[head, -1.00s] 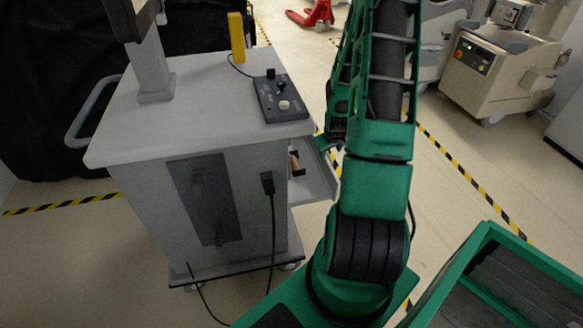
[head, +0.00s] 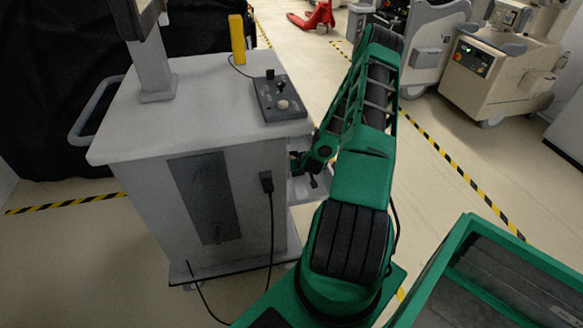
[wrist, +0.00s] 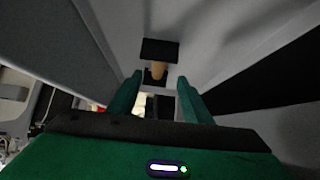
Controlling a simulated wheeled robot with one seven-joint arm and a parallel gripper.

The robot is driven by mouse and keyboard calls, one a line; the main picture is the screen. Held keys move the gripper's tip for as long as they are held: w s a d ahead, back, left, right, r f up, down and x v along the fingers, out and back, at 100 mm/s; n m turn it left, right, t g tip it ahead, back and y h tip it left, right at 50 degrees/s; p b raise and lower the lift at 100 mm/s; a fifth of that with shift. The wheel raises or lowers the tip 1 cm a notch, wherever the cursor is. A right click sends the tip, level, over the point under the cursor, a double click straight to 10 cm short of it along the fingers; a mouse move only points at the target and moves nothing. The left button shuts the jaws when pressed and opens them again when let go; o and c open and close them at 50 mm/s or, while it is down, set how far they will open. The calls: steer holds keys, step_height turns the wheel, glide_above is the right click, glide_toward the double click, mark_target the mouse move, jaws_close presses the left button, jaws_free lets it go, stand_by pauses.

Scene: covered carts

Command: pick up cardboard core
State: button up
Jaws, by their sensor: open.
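The cardboard core (wrist: 159,71) is a small tan cylinder in the wrist view, just beyond my fingertips. A black block (wrist: 160,50) covers its far end and another dark piece sits at its near end. My gripper (wrist: 160,78) is open, with one green finger on each side of the core's line. The core appears between the fingertips in the picture, but I cannot tell whether they reach around it. In the head view, my arm's end is at the cart's right side and hides the core.
A grey cart (head: 215,105) stands beside my arm, with a black control box (head: 281,98) on top and a side shelf (head: 305,190). Grey panels flank my gripper closely in the wrist view. A green-rimmed bin (head: 440,265) is at lower right.

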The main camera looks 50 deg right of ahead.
steer(key=shift+x, duration=3.6)
steer(key=shift+c, duration=0.4)
jaws_close()
steer(key=shift+s, duration=0.1)
